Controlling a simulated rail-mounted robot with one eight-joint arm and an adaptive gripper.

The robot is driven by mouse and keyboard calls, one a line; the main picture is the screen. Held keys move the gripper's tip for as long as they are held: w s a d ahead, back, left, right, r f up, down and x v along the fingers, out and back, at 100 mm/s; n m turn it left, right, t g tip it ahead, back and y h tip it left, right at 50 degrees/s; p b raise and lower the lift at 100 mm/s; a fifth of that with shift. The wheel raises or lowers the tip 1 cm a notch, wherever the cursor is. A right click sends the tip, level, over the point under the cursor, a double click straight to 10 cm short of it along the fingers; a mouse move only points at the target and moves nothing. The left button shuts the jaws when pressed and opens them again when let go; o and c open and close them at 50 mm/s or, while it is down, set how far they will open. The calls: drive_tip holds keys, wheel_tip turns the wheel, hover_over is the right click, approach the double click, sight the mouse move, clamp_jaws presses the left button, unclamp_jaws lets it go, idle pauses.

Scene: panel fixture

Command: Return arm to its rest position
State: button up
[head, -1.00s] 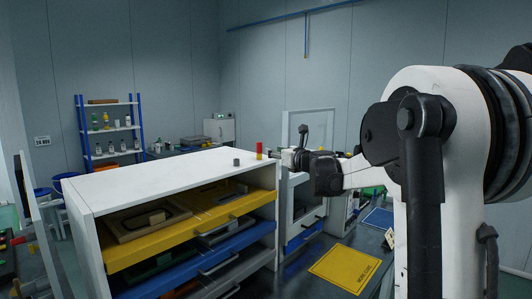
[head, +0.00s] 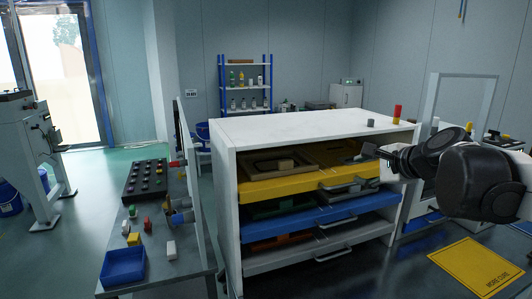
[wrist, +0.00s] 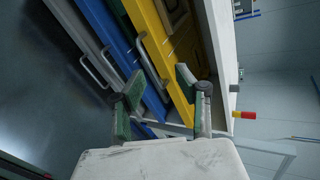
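My gripper (wrist: 160,92) shows in the wrist view with its two green-padded fingers spread apart and nothing between them. In the head view my gripper (head: 396,160) is at the front right corner of the white drawer cabinet (head: 310,122). I cannot tell there whether it touches the cabinet. The wrist view shows the yellow drawer (wrist: 160,45) and the blue drawer (wrist: 108,35) with their handles beyond the fingers. No object is held.
The yellow drawer (head: 285,187) holds a wooden tray and stands above the blue drawer (head: 330,212). A red cylinder (head: 397,112) and a grey one (head: 370,123) are on the cabinet top. A bench with a blue bin (head: 123,266) stands left. Floor (head: 95,190) is open at far left.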

drive_tip(key=s+a+f+n+g+h+b, duration=0.1)
drive_tip(key=s+a+f+n+g+h, duration=0.1)
drive_tip(key=s+f+n, duration=0.6)
drive_tip(key=s+a+f+n+g+h+b, duration=0.2)
drive_tip(key=s+f+n, duration=0.7)
drive_tip(key=s, duration=0.9)
wheel_tip(320, 180, down, 2)
drive_tip(key=shift+f+g, duration=0.25)
drive_tip(key=shift+g, duration=0.15)
